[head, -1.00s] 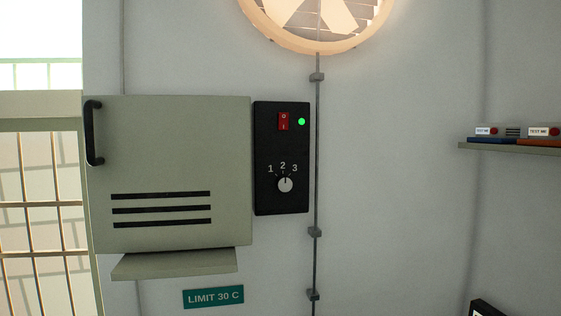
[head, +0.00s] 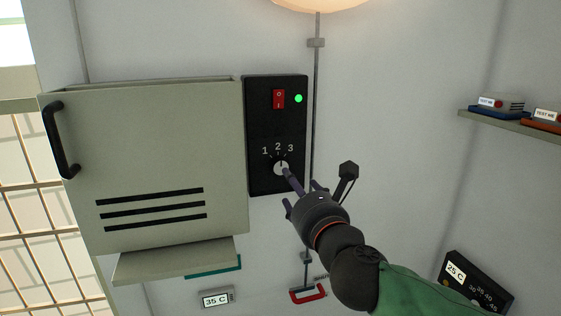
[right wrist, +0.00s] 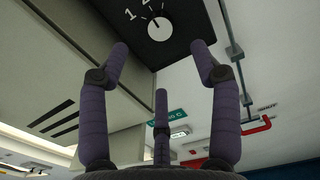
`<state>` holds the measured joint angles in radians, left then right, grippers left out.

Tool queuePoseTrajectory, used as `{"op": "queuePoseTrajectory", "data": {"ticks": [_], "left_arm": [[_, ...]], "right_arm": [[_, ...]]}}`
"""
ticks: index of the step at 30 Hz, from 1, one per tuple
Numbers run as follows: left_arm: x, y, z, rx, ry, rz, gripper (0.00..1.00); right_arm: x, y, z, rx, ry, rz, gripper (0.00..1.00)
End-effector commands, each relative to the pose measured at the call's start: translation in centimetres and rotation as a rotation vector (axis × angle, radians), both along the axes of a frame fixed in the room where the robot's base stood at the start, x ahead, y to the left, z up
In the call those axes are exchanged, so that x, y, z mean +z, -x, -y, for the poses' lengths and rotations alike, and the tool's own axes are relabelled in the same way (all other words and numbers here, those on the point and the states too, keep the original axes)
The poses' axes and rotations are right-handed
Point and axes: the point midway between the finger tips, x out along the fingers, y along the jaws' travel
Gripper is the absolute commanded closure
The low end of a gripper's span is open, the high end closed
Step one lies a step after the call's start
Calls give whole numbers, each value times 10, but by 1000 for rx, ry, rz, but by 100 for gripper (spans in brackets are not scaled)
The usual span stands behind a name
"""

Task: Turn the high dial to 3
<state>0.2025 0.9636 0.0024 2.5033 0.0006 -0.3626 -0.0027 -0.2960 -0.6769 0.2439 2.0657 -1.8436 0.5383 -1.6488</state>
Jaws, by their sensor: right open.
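The high dial is a round white knob (head: 281,168) on a black panel (head: 262,123), under the printed numbers 1, 2 and 3. Its dark pointer mark appears to point up at 2. The knob also shows in the right wrist view (right wrist: 160,29), beyond and between my fingertips. My right gripper (head: 299,189) is open and empty, just below and right of the knob. One finger overlaps the knob's lower edge in the head view; I cannot tell whether it touches. My left gripper is not in view.
A grey-green cabinet (head: 150,150) with a black handle (head: 61,140) stands left of the panel. A red switch (head: 279,99) and a green light (head: 298,98) sit above the dial. A conduit (head: 315,110) runs close on the right. A shelf (head: 530,131) is at far right.

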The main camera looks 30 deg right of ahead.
Motion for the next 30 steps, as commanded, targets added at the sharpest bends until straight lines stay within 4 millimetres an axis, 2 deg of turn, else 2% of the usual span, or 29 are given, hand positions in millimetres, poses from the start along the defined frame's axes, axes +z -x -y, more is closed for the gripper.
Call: {"op": "queuePoseTrajectory", "data": {"ticks": [12, 18, 24, 30], "left_arm": [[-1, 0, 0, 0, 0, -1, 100], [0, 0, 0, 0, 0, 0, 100], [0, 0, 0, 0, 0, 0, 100], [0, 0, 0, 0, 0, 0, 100]], "right_arm": [[-3, -67, 15, 0, -2, -6, 36], [-2, -91, 21, 1, -3, -4, 36], [-2, -101, 24, 1, -4, -3, 36], [-2, -101, 24, 2, -4, -3, 36]]}}
